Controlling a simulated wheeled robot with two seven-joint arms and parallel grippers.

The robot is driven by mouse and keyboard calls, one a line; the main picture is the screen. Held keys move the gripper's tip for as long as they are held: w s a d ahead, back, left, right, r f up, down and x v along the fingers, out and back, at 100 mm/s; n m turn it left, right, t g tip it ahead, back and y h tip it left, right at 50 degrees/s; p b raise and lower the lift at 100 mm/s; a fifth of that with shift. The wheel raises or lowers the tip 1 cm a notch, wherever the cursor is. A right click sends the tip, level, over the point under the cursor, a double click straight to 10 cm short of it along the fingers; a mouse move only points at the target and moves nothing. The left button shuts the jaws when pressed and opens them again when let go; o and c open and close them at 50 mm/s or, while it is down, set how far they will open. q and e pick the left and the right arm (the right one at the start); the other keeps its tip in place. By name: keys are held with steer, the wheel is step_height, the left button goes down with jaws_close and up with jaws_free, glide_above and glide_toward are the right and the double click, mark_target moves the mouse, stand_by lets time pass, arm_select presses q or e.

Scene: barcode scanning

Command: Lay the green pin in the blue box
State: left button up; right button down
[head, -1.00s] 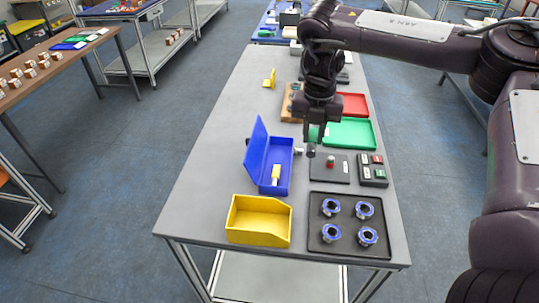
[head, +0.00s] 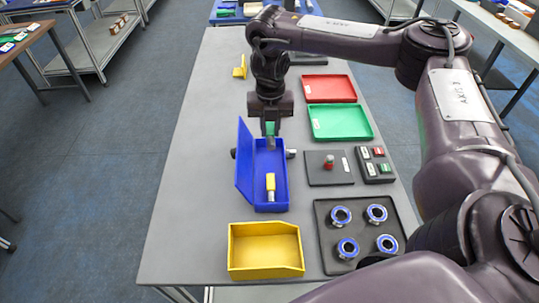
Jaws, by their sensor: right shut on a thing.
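The blue box (head: 274,204) stands open on the grey table, with its lid (head: 245,160) raised on the left side. A yellow pin with a pale metal end (head: 270,184) lies inside it, toward the near end. My right gripper (head: 270,133) points down at the far end of the blue box. It is shut on the green pin (head: 270,128), which hangs upright with its grey end down. I cannot tell whether the pin's lower end touches the box. My left gripper is out of view.
A yellow bin (head: 265,271) stands in front of the blue box. To the right are a black tray (head: 363,252) with several blue-rimmed rings, a dark plate with a red knob (head: 329,163), a button box (head: 375,169), and green (head: 340,123) and red (head: 330,89) trays.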

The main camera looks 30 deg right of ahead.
glide_above(270, 160)
step_height(270, 160, down, 5)
steer(key=shift+w+f+b, duration=0.1)
steer(key=shift+f+b, duration=0.05)
steer(key=shift+b, duration=0.25)
steer(key=shift+f, duration=0.35)
step_height(270, 160, down, 4)
steer(key=shift+r, duration=0.25)
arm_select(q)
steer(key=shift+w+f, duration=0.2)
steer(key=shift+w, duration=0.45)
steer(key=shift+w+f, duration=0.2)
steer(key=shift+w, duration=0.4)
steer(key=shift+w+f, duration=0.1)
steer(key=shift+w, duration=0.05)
arm_select(e)
steer(key=shift+a+f, duration=0.1)
steer(key=shift+f, duration=0.05)
steer(key=c, duration=1.3)
jaws_free()
steer(key=shift+f, duration=0.1)
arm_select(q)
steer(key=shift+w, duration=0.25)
arm_select(e)
steer(key=shift+o, duration=0.2)
